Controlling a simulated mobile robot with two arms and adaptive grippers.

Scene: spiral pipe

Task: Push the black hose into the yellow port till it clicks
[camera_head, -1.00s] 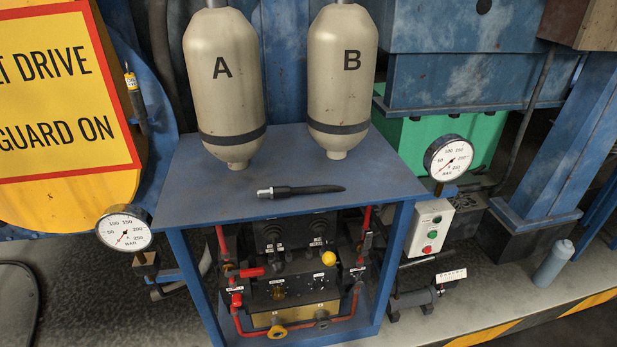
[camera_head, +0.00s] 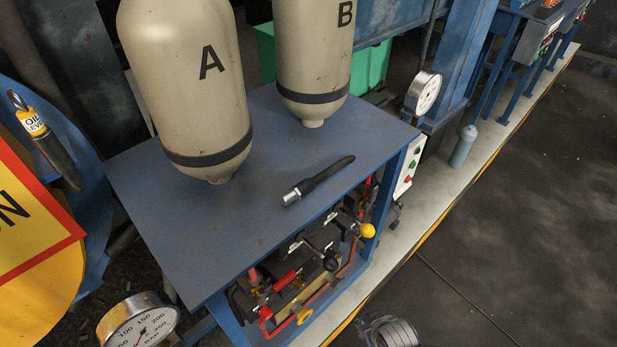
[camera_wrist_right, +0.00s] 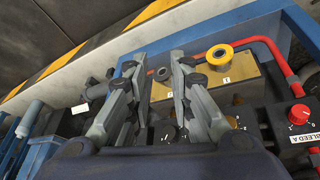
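The black hose (camera_head: 326,175) with a silver end fitting lies on the blue bench top (camera_head: 270,225), in front of tanks A and B. No gripper touches it. The yellow port (camera_head: 304,316) is low on the front of the panel inside the bench frame. In the right wrist view the yellow port (camera_wrist_right: 218,53) is a ring on a brass block, right of my fingers. A grey port (camera_wrist_right: 162,74) shows between the fingertips. My right gripper (camera_wrist_right: 156,66) is open, its fingers wide apart with nothing held. My left gripper is not in view.
Tank A (camera_head: 195,90) and tank B (camera_head: 312,70) hang above the bench's back. Red pipes (camera_wrist_right: 268,50), knobs and levers crowd the panel. A gauge (camera_head: 138,322) stands at the bench's left front. The bench top around the hose is clear.

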